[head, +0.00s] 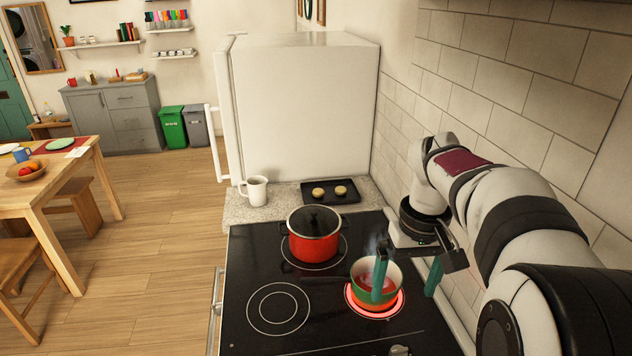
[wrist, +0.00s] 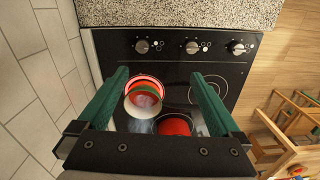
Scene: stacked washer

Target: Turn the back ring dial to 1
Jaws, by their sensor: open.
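Three dials stand in a row along the hob's front strip in the wrist view: a left dial (wrist: 142,46), a middle dial (wrist: 192,47) and a right dial (wrist: 237,48). Small ring symbols and marks beside them are too small to read, so I cannot tell which belongs to the back ring. In the head view one dial (head: 400,351) shows at the bottom edge. My gripper (head: 406,294) is open and empty above the hob, its teal fingers apart on either side of a small pan. It also shows in the wrist view (wrist: 160,74), touching no dial.
The small green and orange pan (head: 362,293) steams on a glowing red ring. A lidded red pot (head: 314,246) covers the back ring. The front-left ring (head: 278,308) is bare and unlit. A white mug (head: 256,190) and black tray (head: 331,199) stand behind; a tiled wall (head: 500,80) bounds the right.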

